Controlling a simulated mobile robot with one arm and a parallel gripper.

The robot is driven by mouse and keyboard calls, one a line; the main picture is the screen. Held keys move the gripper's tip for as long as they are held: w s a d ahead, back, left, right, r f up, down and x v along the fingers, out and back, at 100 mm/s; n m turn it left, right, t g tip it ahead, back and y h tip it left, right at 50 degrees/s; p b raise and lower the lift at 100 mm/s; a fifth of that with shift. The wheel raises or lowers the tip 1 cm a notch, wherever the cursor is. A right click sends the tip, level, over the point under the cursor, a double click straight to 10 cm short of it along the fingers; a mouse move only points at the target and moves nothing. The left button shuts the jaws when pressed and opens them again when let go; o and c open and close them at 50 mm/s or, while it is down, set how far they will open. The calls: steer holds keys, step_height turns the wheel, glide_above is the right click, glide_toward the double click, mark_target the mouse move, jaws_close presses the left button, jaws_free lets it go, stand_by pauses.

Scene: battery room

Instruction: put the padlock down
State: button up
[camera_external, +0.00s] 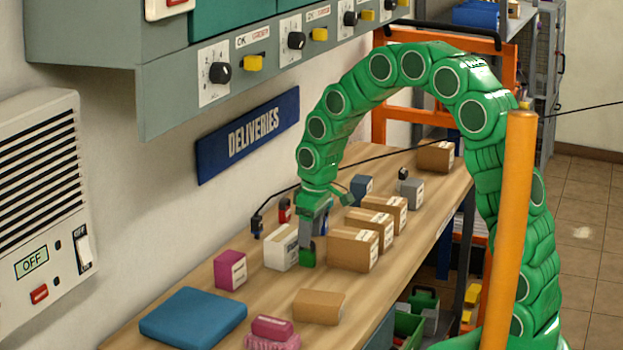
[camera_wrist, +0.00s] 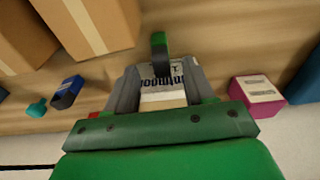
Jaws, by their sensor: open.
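My gripper (camera_external: 315,228) is low over the workbench, and its grey fingers stand apart in the wrist view (camera_wrist: 163,92). A pale block with dark lettering (camera_wrist: 176,80) lies between the fingers there; I cannot tell whether they touch it. A narrow green and black piece (camera_wrist: 160,48) is just beyond it. In the external view, a white labelled block (camera_external: 281,249) stands left of the fingers, and a green piece (camera_external: 307,255) shows below them. I cannot tell which of these is the padlock. A grey item with a dark top (camera_external: 411,188) stands farther back.
Several brown boxes (camera_external: 352,250) stand to the right of my gripper. A magenta box (camera_external: 230,269), a blue pad (camera_external: 193,317) and a pink item (camera_external: 271,327) are nearer. The wall and DELIVERIES sign (camera_external: 248,134) are on the left. Bare bench (camera_external: 262,290) shows between near items.

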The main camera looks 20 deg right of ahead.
mark_target(307, 251)
steer(key=shift+w+a+f, duration=0.1)
steer(key=shift+a+f, duration=0.05)
steer(key=shift+f, duration=1.3)
steer(key=shift+w+a+f, duration=0.1)
steer(key=shift+a+f, duration=0.05)
steer(key=shift+f, duration=1.3)
jaws_close()
steer(key=shift+r, duration=0.15)
